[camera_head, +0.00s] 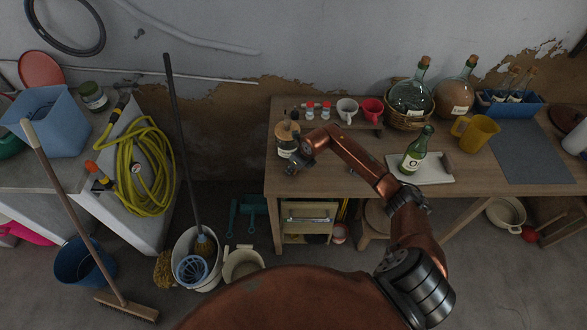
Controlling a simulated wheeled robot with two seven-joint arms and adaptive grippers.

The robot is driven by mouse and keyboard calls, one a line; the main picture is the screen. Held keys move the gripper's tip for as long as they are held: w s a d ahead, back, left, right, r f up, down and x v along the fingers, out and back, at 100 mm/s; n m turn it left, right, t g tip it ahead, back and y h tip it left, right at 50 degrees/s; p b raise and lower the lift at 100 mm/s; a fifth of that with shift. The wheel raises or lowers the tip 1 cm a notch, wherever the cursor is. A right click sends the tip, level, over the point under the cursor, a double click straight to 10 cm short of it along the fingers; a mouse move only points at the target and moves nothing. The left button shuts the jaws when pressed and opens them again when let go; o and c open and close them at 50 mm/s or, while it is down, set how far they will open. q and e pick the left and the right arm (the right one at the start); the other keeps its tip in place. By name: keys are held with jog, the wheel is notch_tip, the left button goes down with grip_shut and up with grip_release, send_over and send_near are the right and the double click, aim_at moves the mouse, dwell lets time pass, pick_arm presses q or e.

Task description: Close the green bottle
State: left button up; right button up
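The green bottle (413,153) with a pale label stands on a white tray (436,170) toward the right of the wooden table. Its mouth is too small to tell whether anything sits in it. My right arm reaches up from the lower right and bends left across the table's front. My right gripper (293,168) is at the table's left end, well left of the bottle, in front of a labelled jar (286,145) with a brown top. Its fingers are small and dark, so their opening is unclear. My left gripper is out of view.
Corked demijohns (410,95) (454,97), a basket (407,121), a yellow mug (478,134) and a blue crate (510,105) stand around the bottle. Red mug (371,110) and white mug (347,109) stand behind my arm. A grey mat (530,152) lies bare at right.

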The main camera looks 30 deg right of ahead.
jog(key=shift+r, duration=0.15)
jog(key=shift+r, duration=0.25)
notch_tip(320, 180, up, 2)
jog(key=shift+w+r+b, duration=0.1)
jog(key=shift+r+b, duration=0.15)
jog(key=shift+b, duration=0.2)
jog(key=s+a+r+b, duration=0.1)
jog(key=s+a+r, duration=0.3)
jog(key=s+r, duration=0.5)
jog(key=s, duration=0.4)
jog(key=shift+s+r, duration=0.3)
jog(key=shift+r, duration=0.05)
jog(key=s+a+f+n+g, duration=0.4)
jog(key=a+f+n, duration=0.1)
jog(key=n, duration=1.1)
jog(key=s+a+f+n+g+h+b, duration=0.1)
jog(key=s+a+f+n+g, duration=0.3)
jog(key=n, duration=1.3)
jog(key=s+a+f, duration=0.1)
jog(key=a+f, duration=0.1)
jog(key=a, duration=0.2)
jog(key=shift+s+f+g, duration=0.15)
jog(key=shift+s+g, duration=0.15)
jog(key=shift+g, duration=0.1)
